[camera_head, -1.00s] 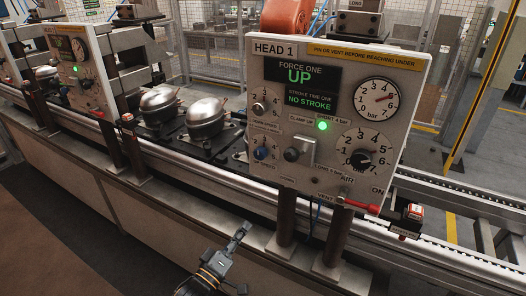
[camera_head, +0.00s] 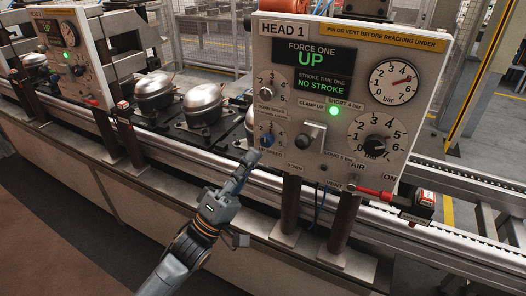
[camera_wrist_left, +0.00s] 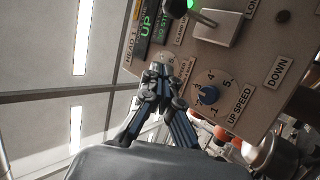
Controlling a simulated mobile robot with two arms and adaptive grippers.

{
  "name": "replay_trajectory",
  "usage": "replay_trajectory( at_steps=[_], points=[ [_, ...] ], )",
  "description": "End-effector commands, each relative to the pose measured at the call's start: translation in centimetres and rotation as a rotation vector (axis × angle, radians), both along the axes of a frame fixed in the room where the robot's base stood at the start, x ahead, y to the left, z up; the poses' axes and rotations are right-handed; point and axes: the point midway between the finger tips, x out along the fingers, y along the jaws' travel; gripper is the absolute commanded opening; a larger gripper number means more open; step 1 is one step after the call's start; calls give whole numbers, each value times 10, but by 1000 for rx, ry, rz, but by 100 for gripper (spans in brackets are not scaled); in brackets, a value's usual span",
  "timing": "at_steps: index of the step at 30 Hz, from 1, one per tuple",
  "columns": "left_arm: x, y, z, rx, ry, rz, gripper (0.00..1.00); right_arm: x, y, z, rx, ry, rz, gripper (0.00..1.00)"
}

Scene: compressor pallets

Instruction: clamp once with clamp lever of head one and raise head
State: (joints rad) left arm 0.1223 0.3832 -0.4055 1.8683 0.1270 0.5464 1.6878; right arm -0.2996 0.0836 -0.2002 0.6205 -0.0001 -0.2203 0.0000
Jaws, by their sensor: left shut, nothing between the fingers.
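The HEAD 1 panel (camera_head: 345,35) faces me, its display (camera_head: 310,66) reading FORCE ONE UP and NO STROKE. The clamp lever (camera_head: 310,137) sits mid-panel, among labels CLAMP UP, DOWN, SHORT 4 bar and LONG 5 bar. It also shows at the top of the left wrist view (camera_wrist_left: 218,28). My left gripper (camera_head: 250,158) is shut and empty, just below and left of the lever, by the blue UP SPEED knob (camera_head: 267,140). In the wrist view the fingertips (camera_wrist_left: 160,72) appear apart from the lever. My right gripper is not in view.
A green light (camera_head: 334,111) glows above the lever. A red valve handle (camera_head: 375,193) sticks out at the panel's lower right. Silver compressors (camera_head: 203,102) stand on the line to the left. A second panel (camera_head: 75,55) stands farther left.

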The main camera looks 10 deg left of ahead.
Motion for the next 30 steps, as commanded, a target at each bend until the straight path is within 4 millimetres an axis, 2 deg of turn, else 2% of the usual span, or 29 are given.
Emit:
replay_trajectory(
  at_steps=[1, 12, 21, 30],
  points=[
    [5, -4, 11, -2, -2, 0, 0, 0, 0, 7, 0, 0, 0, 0],
    [48, -40, 65, -2, 0, 0, 0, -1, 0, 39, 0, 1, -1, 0],
    [26, -64, 46, -2, 3, 0, 0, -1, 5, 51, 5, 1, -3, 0],
    [23, -66, 43, 0, 2, 1, 0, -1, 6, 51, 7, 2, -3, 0]
  ],
)
